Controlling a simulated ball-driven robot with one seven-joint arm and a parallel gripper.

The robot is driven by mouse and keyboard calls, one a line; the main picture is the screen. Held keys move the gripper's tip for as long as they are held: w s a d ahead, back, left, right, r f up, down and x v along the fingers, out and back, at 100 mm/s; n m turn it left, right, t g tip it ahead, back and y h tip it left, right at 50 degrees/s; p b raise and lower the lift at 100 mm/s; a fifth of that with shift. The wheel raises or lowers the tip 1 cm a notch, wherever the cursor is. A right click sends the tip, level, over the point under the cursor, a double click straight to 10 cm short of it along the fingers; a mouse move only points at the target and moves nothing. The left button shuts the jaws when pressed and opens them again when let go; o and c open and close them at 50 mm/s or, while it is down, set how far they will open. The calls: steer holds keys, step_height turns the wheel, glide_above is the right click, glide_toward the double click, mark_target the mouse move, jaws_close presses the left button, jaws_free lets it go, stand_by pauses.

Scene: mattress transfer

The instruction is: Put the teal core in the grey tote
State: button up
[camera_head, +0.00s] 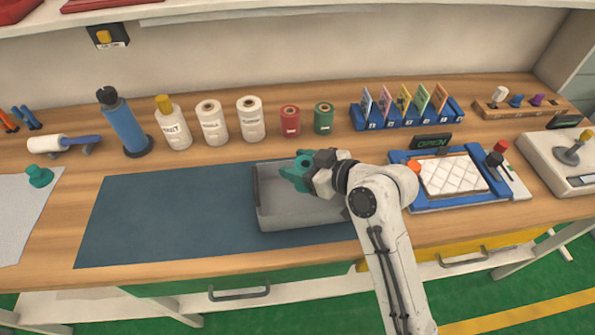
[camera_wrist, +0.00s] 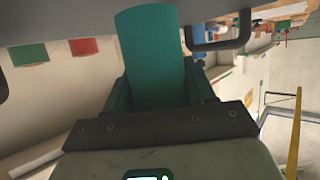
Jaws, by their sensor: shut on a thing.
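The teal core (camera_head: 304,160) is held in my gripper (camera_head: 305,175) in the head view. In the wrist view the teal core (camera_wrist: 155,50) stands out from between the jaws as a smooth, rounded teal piece. My gripper (camera_wrist: 160,95) is shut on it; its grip area is partly hidden. The grey tote (camera_head: 262,212) is an open bin on the dark blue mat. The core and gripper show over the tote's opening, near its back wall. I cannot tell their exact height. My arm hides the tote's right part.
The dark blue mat (camera_head: 160,222) is clear left of the tote. Bottles, white rolls (camera_head: 212,125) and red (camera_head: 290,121) and green spools (camera_head: 324,119) stand behind. A blue tray with a quilted white pad (camera_head: 450,175) lies right of my arm. A teal knob-like item (camera_head: 40,176) sits far left.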

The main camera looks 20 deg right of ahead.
steer(key=shift+w+a+f, duration=0.1)
steer(key=shift+w+f, duration=0.15)
steer(key=shift+f, duration=0.1)
step_height(320, 180, down, 3)
steer(key=shift+r+p, duration=0.1)
steer(key=shift+p, duration=0.4)
steer(key=shift+f, duration=0.25)
steer(key=shift+f+b, duration=0.35)
steer(key=shift+b, duration=0.1)
steer(key=shift+f, duration=0.2)
steer(key=o, duration=1)
steer(key=shift+o, duration=0.2)
